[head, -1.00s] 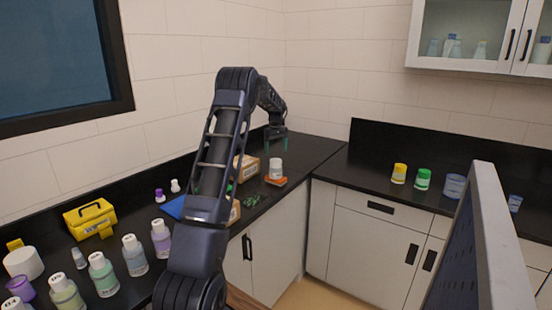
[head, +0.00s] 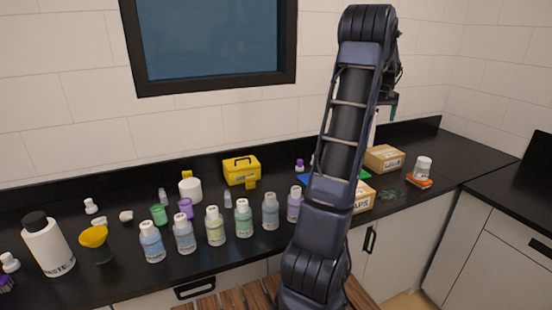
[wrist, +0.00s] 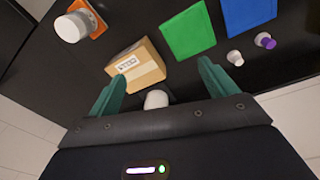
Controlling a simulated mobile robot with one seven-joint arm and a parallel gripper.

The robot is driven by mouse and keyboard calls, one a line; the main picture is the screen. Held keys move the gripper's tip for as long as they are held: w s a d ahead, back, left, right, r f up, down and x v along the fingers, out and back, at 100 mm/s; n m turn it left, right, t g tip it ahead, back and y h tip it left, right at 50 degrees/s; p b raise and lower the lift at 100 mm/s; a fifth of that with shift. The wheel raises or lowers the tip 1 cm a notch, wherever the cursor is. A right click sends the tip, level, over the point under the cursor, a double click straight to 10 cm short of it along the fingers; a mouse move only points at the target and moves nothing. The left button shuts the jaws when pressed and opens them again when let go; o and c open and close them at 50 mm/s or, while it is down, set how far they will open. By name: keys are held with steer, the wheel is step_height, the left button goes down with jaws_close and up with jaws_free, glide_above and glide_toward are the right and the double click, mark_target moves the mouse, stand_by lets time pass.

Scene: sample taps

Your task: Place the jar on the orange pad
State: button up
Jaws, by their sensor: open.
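A white jar (head: 423,165) stands on the orange pad (head: 420,182) at the right end of the counter. The wrist view shows the jar (wrist: 72,27) and orange pad (wrist: 98,20) at upper left. My gripper (head: 393,106) is high above the counter's back, left of the jar and apart from it; mostly my arm hides it. In the wrist view its green fingers (wrist: 160,88) are wide apart. A small white object (wrist: 155,99) shows between them, partly hidden by the gripper body; I cannot tell what it is or how far below it is.
Cardboard boxes (head: 384,158) stand left of the pad. A green mat (wrist: 188,31) and a blue mat (wrist: 247,12) lie nearby, with small bottles beside them. Several labelled bottles (head: 215,226) and a yellow case (head: 241,170) stand along the counter to the left.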

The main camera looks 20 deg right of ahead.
steer(key=a+r+n+t, duration=0.1)
steer(key=a+r, duration=0.2)
steer(key=a, duration=0.9)
steer(key=s+a+r, duration=0.1)
steer(key=a+r, duration=0.1)
steer(key=a, duration=1.1)
steer(key=a+r+n+t, duration=0.1)
steer(key=a+r, duration=0.2)
steer(key=a, duration=0.9)
steer(key=s+a+f+t, duration=0.1)
steer(key=s+a+f, duration=0.3)
steer(key=s+a, duration=0.5)
steer(key=s+a+f+n+t, duration=0.1)
steer(key=s+a+f, duration=0.3)
steer(key=s+a, duration=0.5)
steer(key=shift+s+a+y, duration=0.15)
steer(key=shift+a+y, duration=0.25)
steer(key=shift+a, duration=1.05)
